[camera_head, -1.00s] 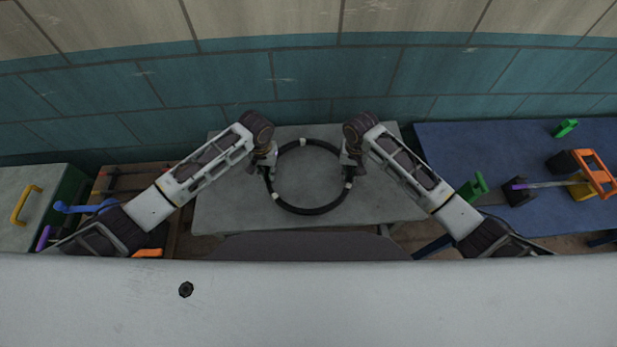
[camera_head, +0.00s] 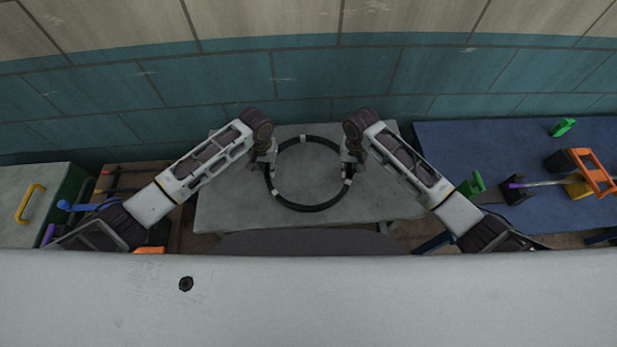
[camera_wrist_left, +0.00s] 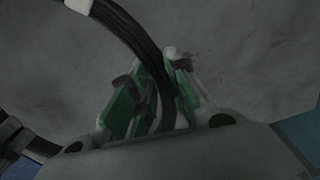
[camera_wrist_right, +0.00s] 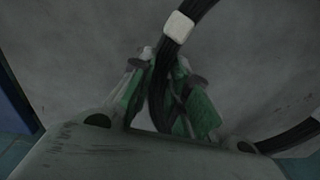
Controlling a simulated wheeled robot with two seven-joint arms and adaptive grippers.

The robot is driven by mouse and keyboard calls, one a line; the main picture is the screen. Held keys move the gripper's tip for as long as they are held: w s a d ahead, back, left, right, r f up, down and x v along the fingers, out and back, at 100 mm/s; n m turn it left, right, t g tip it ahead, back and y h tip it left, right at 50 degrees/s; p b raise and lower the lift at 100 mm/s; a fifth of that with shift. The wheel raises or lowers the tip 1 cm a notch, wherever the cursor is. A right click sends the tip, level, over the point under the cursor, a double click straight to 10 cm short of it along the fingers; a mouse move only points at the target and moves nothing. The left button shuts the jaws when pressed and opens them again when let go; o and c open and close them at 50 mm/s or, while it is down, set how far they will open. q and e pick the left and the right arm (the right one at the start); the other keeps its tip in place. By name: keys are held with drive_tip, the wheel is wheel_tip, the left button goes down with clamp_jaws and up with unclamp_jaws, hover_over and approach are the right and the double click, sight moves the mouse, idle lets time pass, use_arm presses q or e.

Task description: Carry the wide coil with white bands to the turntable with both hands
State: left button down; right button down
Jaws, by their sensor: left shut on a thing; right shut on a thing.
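The wide coil (camera_head: 315,208) is a black ring with white bands, seen over the grey table in the head view. I cannot tell whether it touches the table top. My left gripper (camera_head: 268,170) is shut on its left side, and my right gripper (camera_head: 349,170) on its right side. The coil strand (camera_wrist_left: 150,60) runs between the green-padded fingers in the left wrist view. In the right wrist view the strand (camera_wrist_right: 158,85) passes between the fingers, with a white band (camera_wrist_right: 178,27) just beyond. I cannot identify the turntable with certainty.
The grey table (camera_head: 225,205) lies below the coil. A dark rounded surface (camera_head: 305,243) shows at its front edge. A blue table (camera_head: 455,145) with green, orange and black items is at right. A cabinet with a yellow handle (camera_head: 30,203) is at far left. A tiled wall stands behind.

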use_arm(q)
drive_tip(key=shift+s+a+f, duration=0.1)
drive_tip(key=shift+s+f, duration=0.05)
drive_tip(key=shift+f, duration=0.1)
use_arm(e)
drive_tip(key=shift+w+d, duration=0.15)
drive_tip(key=shift+w, duration=0.1)
